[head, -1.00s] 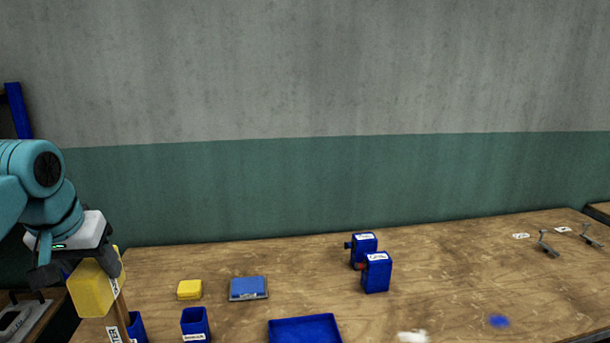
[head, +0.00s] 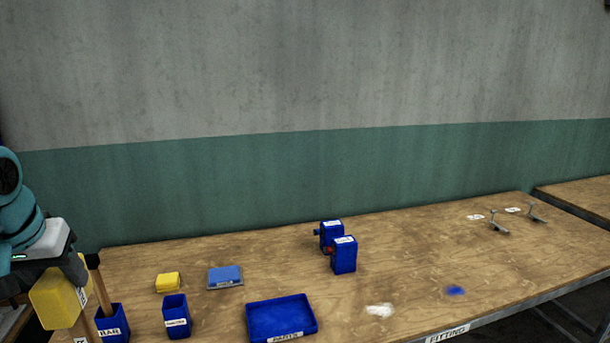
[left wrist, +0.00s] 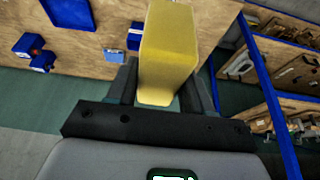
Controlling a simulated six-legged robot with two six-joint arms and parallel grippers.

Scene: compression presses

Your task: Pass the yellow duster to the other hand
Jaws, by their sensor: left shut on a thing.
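The yellow duster (head: 58,299) is a yellow block at the left edge of the head view, in front of the bench. My left gripper (head: 62,280) is shut on it and holds it up. In the left wrist view the duster (left wrist: 168,50) fills the space between the two fingers of the left gripper (left wrist: 160,88). A wooden stick with a label shows beside the duster in the head view; whether it is joined to it I cannot tell. My right gripper is in neither view.
On the wooden bench (head: 400,250) stand blue bins (head: 177,318), a blue tray (head: 281,318), a small yellow block (head: 168,282), a blue pad (head: 225,276) and two blue boxes (head: 343,256). Metal levers (head: 497,227) are at the far right. The middle of the bench has bare room.

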